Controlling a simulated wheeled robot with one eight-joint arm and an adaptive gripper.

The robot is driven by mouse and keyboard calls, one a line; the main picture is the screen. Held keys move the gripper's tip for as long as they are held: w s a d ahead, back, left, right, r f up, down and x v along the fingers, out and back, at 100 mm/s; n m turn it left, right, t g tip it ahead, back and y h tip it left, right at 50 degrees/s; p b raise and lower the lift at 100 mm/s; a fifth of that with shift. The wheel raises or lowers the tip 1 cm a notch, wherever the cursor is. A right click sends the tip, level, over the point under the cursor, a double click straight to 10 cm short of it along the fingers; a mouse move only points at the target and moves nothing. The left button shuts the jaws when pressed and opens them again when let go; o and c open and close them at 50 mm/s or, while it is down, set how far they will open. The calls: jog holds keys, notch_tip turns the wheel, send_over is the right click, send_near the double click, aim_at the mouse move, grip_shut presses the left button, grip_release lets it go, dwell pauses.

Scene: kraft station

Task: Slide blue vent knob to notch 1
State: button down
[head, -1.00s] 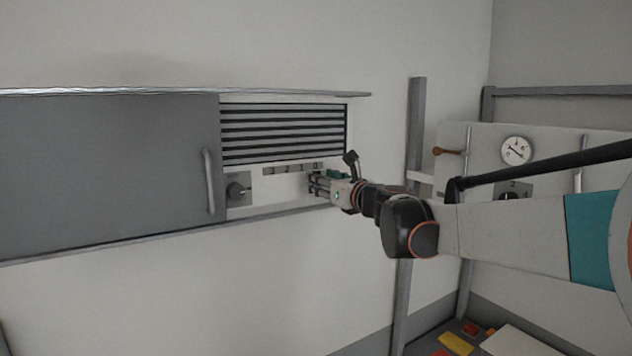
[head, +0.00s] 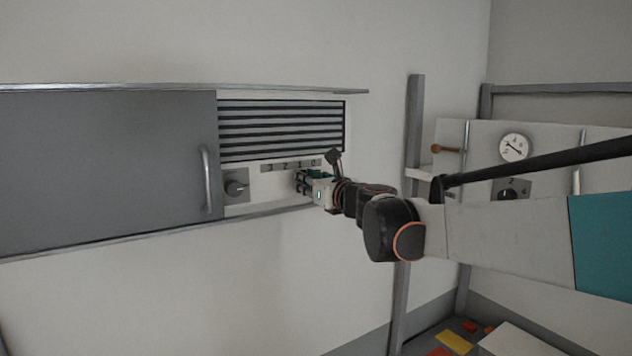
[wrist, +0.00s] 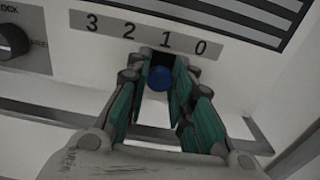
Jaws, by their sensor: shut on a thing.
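The blue vent knob (wrist: 159,78) shows as a round blue end between my fingers in the wrist view. It sits below the number strip (wrist: 146,35), which reads 3, 2, 1, 0 from left to right, and it lines up about with the 1. My gripper (wrist: 160,75) is shut on the knob, one green-padded finger on each side. A dark piece of the slot shows just above the knob. In the head view my gripper (head: 301,181) is at the panel under the strip's right half and hides the knob.
A louvred vent (head: 281,130) is above the strip. A dark dial (head: 236,187) is to the left, beside a grey cabinet door (head: 105,170) with a handle (head: 207,178). A thin ledge runs below the panel. A grey post (head: 414,140) stands to the right.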

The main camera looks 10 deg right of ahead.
jog(key=c, duration=1.5)
grip_release()
jog(key=shift+o, duration=0.4)
jog(key=shift+s+a, duration=0.1)
jog(key=v, duration=0.7)
jog(key=shift+s, duration=0.3)
